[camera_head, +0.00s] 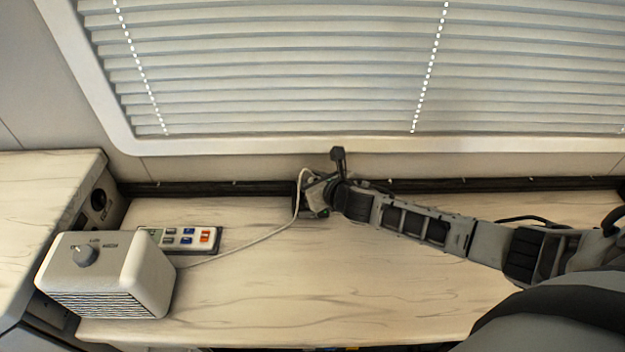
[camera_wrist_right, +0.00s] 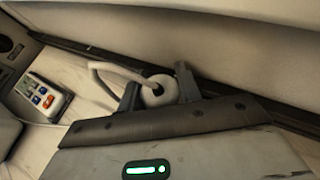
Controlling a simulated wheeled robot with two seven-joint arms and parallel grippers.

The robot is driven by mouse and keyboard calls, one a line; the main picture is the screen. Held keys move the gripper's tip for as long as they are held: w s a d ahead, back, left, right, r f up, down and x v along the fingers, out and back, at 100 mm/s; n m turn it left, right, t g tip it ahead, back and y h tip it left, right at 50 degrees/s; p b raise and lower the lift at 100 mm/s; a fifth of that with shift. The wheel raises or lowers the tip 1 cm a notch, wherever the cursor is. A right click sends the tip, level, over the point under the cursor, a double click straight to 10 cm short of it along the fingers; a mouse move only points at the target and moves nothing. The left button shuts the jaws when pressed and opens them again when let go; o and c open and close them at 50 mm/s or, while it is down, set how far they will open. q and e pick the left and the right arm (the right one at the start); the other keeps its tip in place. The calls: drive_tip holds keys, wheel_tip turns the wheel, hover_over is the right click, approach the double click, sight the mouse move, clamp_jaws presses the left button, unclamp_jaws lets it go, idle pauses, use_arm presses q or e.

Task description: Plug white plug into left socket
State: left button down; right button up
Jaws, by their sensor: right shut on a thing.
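My right gripper (camera_head: 313,196) is over the back of the counter, near the wall. In the right wrist view its two fingers (camera_wrist_right: 158,88) are shut on the white plug (camera_wrist_right: 161,91), whose round end shows between them. The plug is mostly hidden by the gripper in the head view. Its white cord (camera_head: 262,239) arches from the gripper and runs left to the white heater. A dark round socket (camera_head: 98,200) is in the side of the left cabinet, well to the left of the gripper. It shows partly at the left edge of the wrist view (camera_wrist_right: 6,45). My left gripper is not in view.
The white heater (camera_head: 145,272) stands at the front left of the counter (camera_head: 350,290). A panel with coloured buttons (camera_head: 182,239) lies behind it, between gripper and cabinet. A dark rail (camera_head: 230,188) runs along the wall below the blinds (camera_head: 290,70). The middle counter is clear.

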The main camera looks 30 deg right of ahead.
drive_tip(key=shift+f+b, duration=0.55)
drive_tip(key=shift+f, duration=0.25)
drive_tip(key=o, duration=1.1)
drive_tip(key=shift+c, duration=0.2)
drive_tip(key=v, duration=1.6)
drive_tip(key=shift+p, duration=0.35)
